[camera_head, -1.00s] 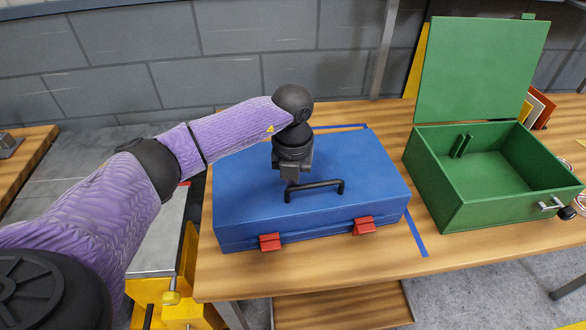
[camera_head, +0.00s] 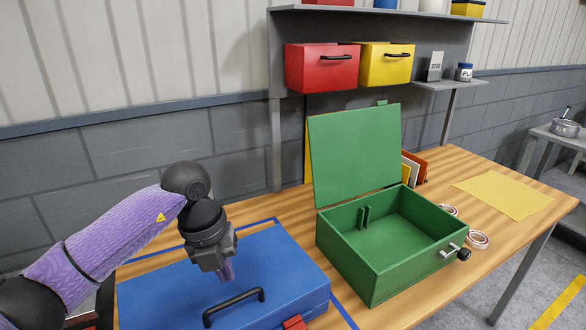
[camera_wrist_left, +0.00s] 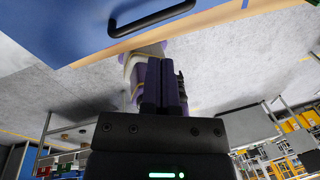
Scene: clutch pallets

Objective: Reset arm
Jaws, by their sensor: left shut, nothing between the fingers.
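My left gripper (camera_head: 227,272) is above the blue case (camera_head: 165,296), just behind its black handle (camera_head: 234,306), and apart from the handle. In the left wrist view its two dark fingers (camera_wrist_left: 166,84) are pressed together with nothing between them. The blue case lies closed on the wooden table, cut off by the lower edge of the head view. One red latch (camera_head: 294,322) shows at its front. The black handle also shows at the top of the left wrist view (camera_wrist_left: 152,20). My right gripper is in neither view.
A green box (camera_head: 364,262) with its lid raised stands open on the table, right of the blue case. Red (camera_head: 320,70) and yellow (camera_head: 384,68) bins hang on the shelf behind. A yellow sheet (camera_head: 503,197) and tape rolls (camera_head: 478,239) lie farther right.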

